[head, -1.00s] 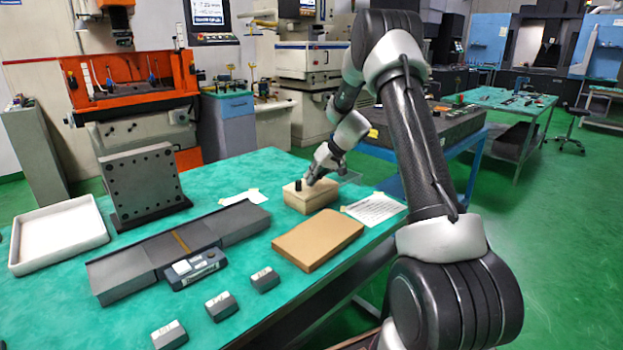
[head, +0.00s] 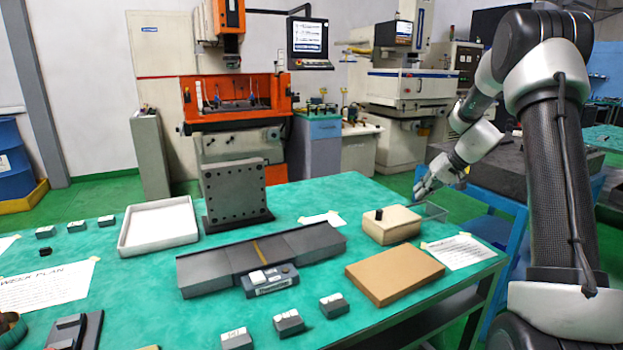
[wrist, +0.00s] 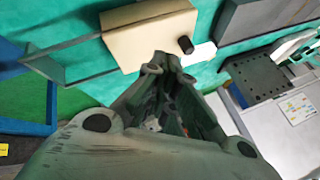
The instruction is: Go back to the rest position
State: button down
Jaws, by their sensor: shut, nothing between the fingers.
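My gripper (head: 421,191) is shut and empty. In the head view it is at the far right edge of the green table (head: 330,205), just behind and above a cream box (head: 393,228) with a black knob (head: 379,214) on it. In the wrist view the gripper (wrist: 160,68) points toward the same cream box (wrist: 150,36), and the black knob (wrist: 186,45) shows at the box's corner. The fingertips look apart from the box, though the exact gap cannot be told.
A brown board (head: 395,274), a paper sheet (head: 461,251), a grey long block (head: 210,270) and a dark drilled plate (head: 234,190) stand on the table. A white tray (head: 158,243) is further left. Behind is an orange machine (head: 187,98).

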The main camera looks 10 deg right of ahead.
jog(key=s+f+m+g, duration=0.2)
jog(key=s+f, duration=0.1)
jog(key=s, duration=0.2)
jog(key=s+a+r+n+h, duration=0.1)
jog(key=s+r, duration=0.4)
jog(key=s, duration=0.7)
jog(key=s+a+r+n+h, duration=0.1)
jog(key=s+r, duration=0.4)
jog(key=s, duration=0.7)
jog(key=s+a+r+n+t+h, duration=0.1)
jog(key=s+a+r+h, duration=0.2)
jog(key=s, duration=1)
jog(key=shift+a+r, duration=1.1)
jog(key=shift+r, duration=0.25)
jog(key=shift+s, duration=0.1)
